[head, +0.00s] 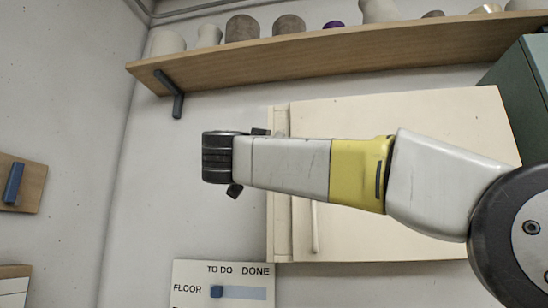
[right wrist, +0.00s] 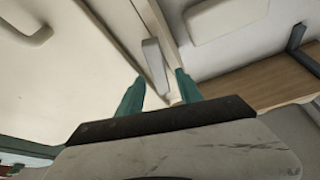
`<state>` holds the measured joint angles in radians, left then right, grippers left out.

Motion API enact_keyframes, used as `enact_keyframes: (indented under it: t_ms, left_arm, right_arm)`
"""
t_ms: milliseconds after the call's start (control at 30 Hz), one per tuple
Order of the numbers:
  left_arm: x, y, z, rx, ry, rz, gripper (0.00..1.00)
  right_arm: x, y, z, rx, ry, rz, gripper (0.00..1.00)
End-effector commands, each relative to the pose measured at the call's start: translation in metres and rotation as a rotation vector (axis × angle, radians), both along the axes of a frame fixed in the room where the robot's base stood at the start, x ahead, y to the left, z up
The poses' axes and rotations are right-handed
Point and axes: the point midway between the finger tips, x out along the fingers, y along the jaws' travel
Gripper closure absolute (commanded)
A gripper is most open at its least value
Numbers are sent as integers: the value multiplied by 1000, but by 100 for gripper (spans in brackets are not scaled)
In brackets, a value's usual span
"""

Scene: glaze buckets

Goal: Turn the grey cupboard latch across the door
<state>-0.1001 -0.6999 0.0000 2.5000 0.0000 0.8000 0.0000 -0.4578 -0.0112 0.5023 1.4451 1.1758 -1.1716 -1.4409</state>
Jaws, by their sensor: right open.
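The cream cupboard door (head: 420,120) is closed on the wall in the head view and fills the left of the right wrist view (right wrist: 60,75). The grey latch (right wrist: 153,62) is a short bar on the frame strip beside the door seam, lying roughly lengthwise along the strip. In the head view my right arm hides it. My right gripper (right wrist: 160,77) is open, with its teal fingertips on either side of the latch's near end. Whether they touch it I cannot tell. My left gripper is not in view.
A wooden shelf (head: 300,62) with several pots runs above the cupboard. A to-do board (head: 240,270) with a blue slider hangs below left. A wooden plate (head: 32,180) with a blue bar is at far left. A green cabinet (head: 520,85) stands at right.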

Motion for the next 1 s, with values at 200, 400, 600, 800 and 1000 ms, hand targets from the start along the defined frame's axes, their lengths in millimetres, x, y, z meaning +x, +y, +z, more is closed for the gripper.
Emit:
enact_keyframes:
  t_ms: [200,400,600,800,1000]
  left_arm:
    - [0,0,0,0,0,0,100]
    - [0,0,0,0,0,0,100]
    - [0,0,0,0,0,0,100]
    - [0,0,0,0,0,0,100]
    - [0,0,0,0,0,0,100]
  right_arm:
    - [11,-3,5,-1,-1,-1,57]
    - [12,-4,5,-1,-1,-1,57]
    - [11,-4,5,-1,-1,-1,95]
    - [11,-3,5,0,-1,0,100]
    - [11,-3,5,28,-6,0,100]
